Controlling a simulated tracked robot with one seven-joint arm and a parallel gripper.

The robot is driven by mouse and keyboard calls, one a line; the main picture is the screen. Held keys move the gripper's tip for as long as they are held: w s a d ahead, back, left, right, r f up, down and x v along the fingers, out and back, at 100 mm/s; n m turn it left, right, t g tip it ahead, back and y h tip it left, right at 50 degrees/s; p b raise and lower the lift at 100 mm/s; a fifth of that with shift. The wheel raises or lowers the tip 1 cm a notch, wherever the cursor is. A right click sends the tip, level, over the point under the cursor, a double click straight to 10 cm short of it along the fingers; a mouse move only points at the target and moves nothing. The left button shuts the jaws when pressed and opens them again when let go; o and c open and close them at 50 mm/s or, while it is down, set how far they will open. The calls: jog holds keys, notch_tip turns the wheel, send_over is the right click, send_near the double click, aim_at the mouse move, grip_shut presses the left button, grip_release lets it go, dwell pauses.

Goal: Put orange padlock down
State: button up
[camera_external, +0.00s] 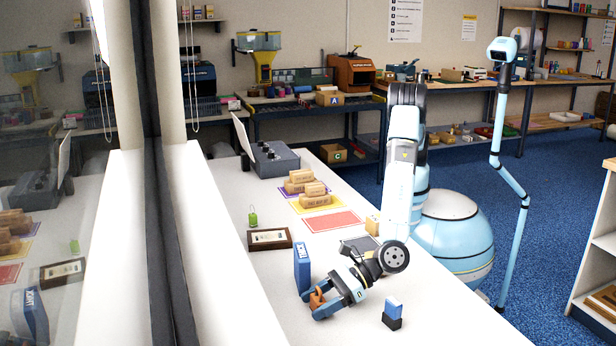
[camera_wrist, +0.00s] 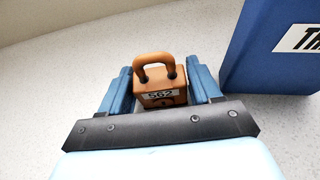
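The orange padlock (camera_external: 317,298) is between the fingers of my gripper (camera_external: 322,302), low over the white counter. In the wrist view the padlock (camera_wrist: 160,90) shows its shackle and a label reading 562. I cannot tell whether the padlock touches the counter.
A blue box (camera_external: 302,268) stands upright just beside my gripper, and it fills the right of the wrist view (camera_wrist: 275,50). A framed plaque (camera_external: 269,238), a green padlock (camera_external: 253,217) and a small blue-and-black item (camera_external: 392,314) are nearby. A red mat (camera_external: 332,221) lies bare farther back.

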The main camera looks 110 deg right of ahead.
jog(key=o, duration=0.3)
jog(key=shift+o, duration=0.2)
jog(key=shift+r, duration=0.15)
jog(key=v, duration=1.2)
